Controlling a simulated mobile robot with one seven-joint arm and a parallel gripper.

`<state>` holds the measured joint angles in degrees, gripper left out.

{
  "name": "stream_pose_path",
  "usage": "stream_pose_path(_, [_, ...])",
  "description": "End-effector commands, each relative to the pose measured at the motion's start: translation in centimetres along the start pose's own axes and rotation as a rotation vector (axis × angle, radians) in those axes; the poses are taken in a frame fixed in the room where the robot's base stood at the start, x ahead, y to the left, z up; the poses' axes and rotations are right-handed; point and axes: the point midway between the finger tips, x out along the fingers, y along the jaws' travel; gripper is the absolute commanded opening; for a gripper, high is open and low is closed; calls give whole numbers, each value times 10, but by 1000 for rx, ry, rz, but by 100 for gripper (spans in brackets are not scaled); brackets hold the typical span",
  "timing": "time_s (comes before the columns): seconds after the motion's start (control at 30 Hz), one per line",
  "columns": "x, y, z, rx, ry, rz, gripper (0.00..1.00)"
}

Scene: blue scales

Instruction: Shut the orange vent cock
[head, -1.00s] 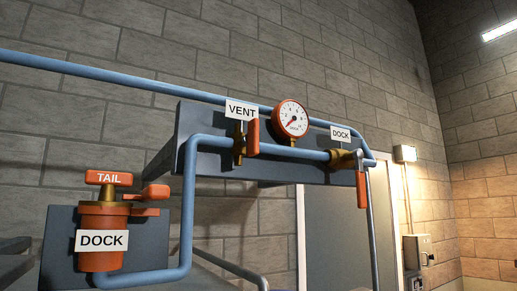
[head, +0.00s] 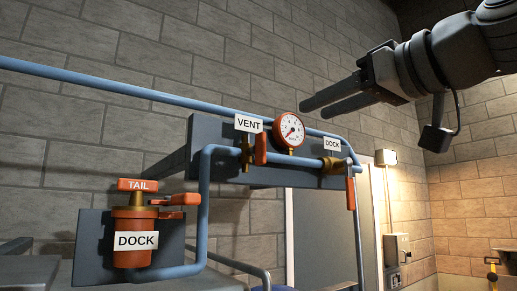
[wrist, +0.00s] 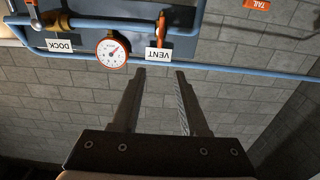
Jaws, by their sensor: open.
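The orange vent cock handle (head: 261,149) stands upright on a brass body (head: 246,154) in the blue pipe, under a white VENT label (head: 248,124). In the wrist view, which is upside down, the vent handle (wrist: 162,25) shows above the VENT label (wrist: 158,54). My gripper (head: 303,110) is at the upper right in the head view, above and right of the gauge. Its two fingers are apart with nothing between them. In the wrist view its fingertips (wrist: 160,71) are just below the VENT label in the picture, apart from the handle.
A round red-rimmed gauge (head: 288,130) stands between VENT and the DOCK valve, whose orange handle (head: 350,193) hangs down. An orange TAIL handle (head: 138,185) tops the DOCK canister (head: 132,256) at lower left. A long blue pipe (head: 140,93) runs along the block wall.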

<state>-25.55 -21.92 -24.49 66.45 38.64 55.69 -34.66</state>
Motion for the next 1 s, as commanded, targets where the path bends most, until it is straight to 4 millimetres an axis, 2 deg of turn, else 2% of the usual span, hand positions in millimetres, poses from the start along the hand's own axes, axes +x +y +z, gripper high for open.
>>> stream_pose_path(0.7, [143, 0, 1, 2, -7, 0, 44])
stream_pose_path(0.83, [159, 0, 0, 2, -5, -1, 44])
stream_pose_path(1.0, [167, 0, 1, 2, -3, 0, 44])
